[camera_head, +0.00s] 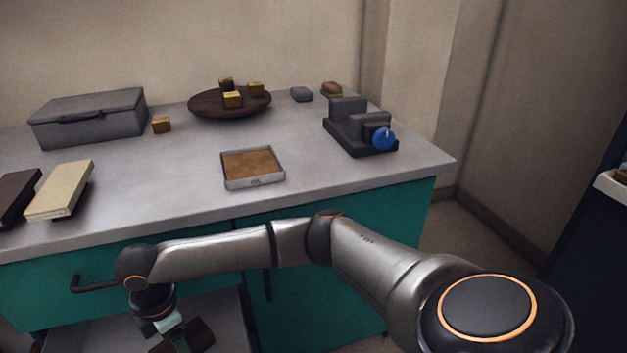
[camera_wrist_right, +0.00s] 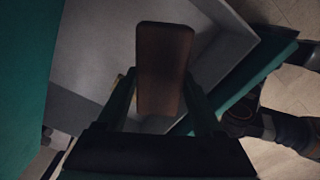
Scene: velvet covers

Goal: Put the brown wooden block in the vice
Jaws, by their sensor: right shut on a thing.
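The brown wooden block (camera_wrist_right: 163,60) stands out between the two fingers of my right gripper (camera_wrist_right: 163,98) in the right wrist view. The gripper is shut on it. In the head view my right gripper (camera_head: 178,335) is low at the bottom left, over an open drawer below the counter, with the dark brown block (camera_head: 197,336) at its fingers. The grey vice (camera_head: 346,132), with a blue knob (camera_head: 384,139), stands at the right end of the counter, far from the gripper. My left gripper is out of view.
The open drawer (camera_head: 225,322) has a pale interior. Counter space left of the vice is clear.

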